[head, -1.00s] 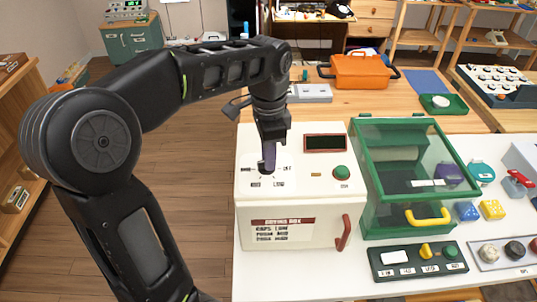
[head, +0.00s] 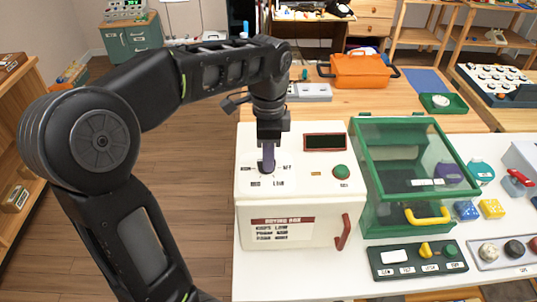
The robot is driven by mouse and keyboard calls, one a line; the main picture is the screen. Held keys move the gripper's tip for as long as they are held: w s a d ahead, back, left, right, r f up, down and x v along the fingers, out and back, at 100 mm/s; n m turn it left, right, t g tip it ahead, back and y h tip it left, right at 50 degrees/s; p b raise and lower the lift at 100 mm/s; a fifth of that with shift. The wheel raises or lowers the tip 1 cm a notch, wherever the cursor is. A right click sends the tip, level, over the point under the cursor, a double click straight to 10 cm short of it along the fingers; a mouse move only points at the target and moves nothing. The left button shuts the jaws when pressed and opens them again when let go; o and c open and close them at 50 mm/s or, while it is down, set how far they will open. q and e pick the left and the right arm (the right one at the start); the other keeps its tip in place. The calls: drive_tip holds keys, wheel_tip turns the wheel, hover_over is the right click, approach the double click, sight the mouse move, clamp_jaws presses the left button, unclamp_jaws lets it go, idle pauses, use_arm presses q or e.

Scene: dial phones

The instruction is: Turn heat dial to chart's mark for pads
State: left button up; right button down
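The white drying box (head: 288,200) stands on the white table, with its dial plate on the left of its top. My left gripper (head: 267,170) points down at the dial, its fingertips at the dial's place. The dial knob is hidden behind the fingers, so I cannot tell how firmly they hold it. Printed marks surround it, among them LOW in front and OFF at right back. The chart (head: 283,230) on the box front has several lines; the one for pads is too blurred to read surely. My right gripper is not in view.
On the box top are a dark display (head: 324,142) and a green button (head: 341,172); a red handle (head: 344,232) is on its front. A green glass-lidded case (head: 372,210) stands close at right. A dark control panel (head: 417,259) lies in front of that case.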

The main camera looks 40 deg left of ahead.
use_arm(q)
drive_tip(key=shift+o, duration=1.2)
drive_tip(key=shift+r, duration=0.6)
wheel_tip(320, 180, up, 6)
drive_tip(key=p, duration=0.2)
drive_tip(key=shift+f+p, duration=0.15)
drive_tip(key=shift+p, duration=0.2)
drive_tip(key=shift+r+p, duration=0.3)
drive_tip(key=shift+r, duration=0.05)
drive_tip(key=shift+f, duration=0.1)
